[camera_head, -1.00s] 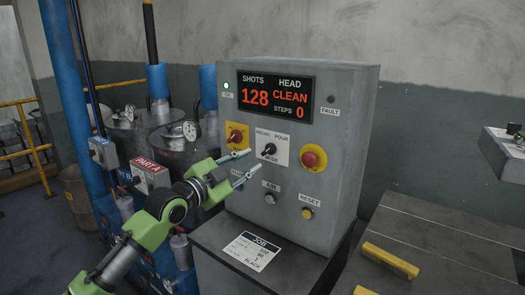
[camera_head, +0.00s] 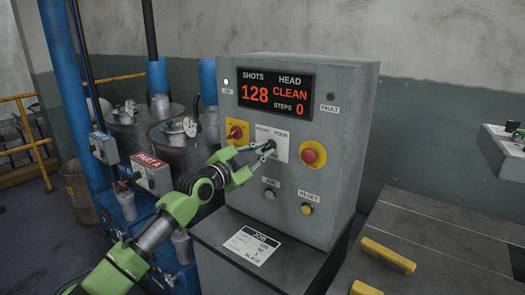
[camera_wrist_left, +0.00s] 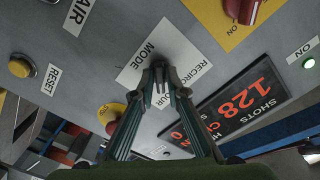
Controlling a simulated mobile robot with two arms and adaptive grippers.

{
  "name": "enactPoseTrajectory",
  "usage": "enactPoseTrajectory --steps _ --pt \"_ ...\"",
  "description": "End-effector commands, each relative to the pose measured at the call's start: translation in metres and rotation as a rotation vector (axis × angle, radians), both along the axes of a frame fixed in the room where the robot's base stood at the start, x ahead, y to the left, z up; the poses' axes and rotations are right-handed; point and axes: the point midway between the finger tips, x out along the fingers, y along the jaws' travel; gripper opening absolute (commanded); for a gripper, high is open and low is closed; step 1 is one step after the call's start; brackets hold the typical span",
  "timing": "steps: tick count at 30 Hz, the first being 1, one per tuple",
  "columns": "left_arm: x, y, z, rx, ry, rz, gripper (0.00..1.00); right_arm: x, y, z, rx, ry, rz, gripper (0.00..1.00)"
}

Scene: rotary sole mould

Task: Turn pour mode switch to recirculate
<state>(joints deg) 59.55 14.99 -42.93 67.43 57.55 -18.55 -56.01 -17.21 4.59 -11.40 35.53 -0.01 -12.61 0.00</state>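The pour mode switch is a small black knob on a white label plate (camera_head: 281,141) on the front of the grey control cabinet. The plate reads recirc at left, pour at right and mode below. My left gripper (camera_head: 269,147) reaches in from the left, with its fingertips at the knob and covering most of it. In the left wrist view the fingers (camera_wrist_left: 160,75) are drawn close together on the dark knob, over the white plate (camera_wrist_left: 138,62). The knob's pointing direction is hidden. My right gripper is not in view.
Close around the switch are a red rotary switch (camera_head: 237,132) on yellow, a red button (camera_head: 309,156) on a yellow ring, the air knob (camera_head: 270,193) and the yellow reset button (camera_head: 307,209). The display (camera_head: 275,95) reads 128, clean, steps 0. Tanks (camera_head: 173,143) stand at left.

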Motion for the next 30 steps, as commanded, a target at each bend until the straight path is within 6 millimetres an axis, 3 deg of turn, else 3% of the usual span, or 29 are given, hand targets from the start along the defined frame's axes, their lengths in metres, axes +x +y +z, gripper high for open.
enactPoseTrajectory --steps 16,30 --pt "0.000 0.000 -0.001 -0.056 0.041 0.000 0.00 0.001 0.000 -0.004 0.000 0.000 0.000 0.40" --pt "-0.001 -0.001 -0.001 -0.366 0.267 -0.001 0.00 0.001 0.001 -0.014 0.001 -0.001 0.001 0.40"
